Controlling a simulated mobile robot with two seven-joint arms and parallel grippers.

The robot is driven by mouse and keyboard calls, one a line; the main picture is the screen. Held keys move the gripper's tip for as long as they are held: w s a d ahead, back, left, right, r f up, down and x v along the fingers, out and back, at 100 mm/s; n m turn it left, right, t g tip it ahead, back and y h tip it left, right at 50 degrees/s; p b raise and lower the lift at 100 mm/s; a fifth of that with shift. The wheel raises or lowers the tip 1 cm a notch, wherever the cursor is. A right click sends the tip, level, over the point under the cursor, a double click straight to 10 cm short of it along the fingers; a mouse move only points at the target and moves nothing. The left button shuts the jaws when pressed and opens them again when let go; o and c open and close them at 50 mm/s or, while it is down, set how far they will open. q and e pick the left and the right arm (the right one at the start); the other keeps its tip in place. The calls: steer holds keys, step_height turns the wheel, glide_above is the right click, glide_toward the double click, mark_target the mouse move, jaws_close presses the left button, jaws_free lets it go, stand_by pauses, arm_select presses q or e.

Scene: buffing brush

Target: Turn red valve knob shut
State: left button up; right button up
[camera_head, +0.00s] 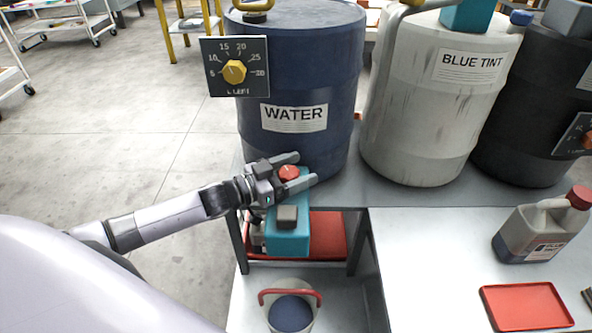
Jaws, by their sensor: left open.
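The red valve knob (289,173) sits on a teal valve body (289,236) below the blue WATER drum (302,62). My left gripper (305,169) comes in from the left with its two fingers apart, one on the far side of the knob and one on the near side. The knob lies between the open fingers. I cannot tell whether either finger touches it. A grey block (287,216) shows on the front of the teal body. My right gripper is not in view.
A yellow dial panel (235,67) is on the WATER drum. A BLUE TINT drum (440,100) and a dark drum (530,110) stand to the right on the grey bench. Below are a bucket (291,313) with a red handle, a jug (540,232) and a red tray (526,306).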

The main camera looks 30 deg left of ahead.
arm_select(q)
steer(key=c, duration=0.9)
steer(key=shift+c, duration=0.2)
steer(key=shift+m+g+h, duration=0.3)
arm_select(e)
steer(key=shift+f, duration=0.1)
arm_select(q)
steer(key=shift+m+g+h+b, duration=0.35)
steer(key=shift+m+g+h, duration=0.25)
steer(key=shift+h, duration=0.2)
steer(key=shift+s+d+f+m+g+h+b, duration=0.15)
steer(key=shift+m+g+h+b, duration=0.2)
steer(key=shift+m+g+h, duration=0.3)
steer(key=shift+s+d+m+g+h+b, duration=0.15)
steer(key=shift+m+g+h+b, duration=0.8)
steer(key=shift+g, duration=0.5)
steer(key=shift+m+g+h, duration=0.3)
steer(key=shift+m+g, duration=0.2)
steer(key=shift+g, duration=0.1)
steer(key=shift+s, duration=0.1)
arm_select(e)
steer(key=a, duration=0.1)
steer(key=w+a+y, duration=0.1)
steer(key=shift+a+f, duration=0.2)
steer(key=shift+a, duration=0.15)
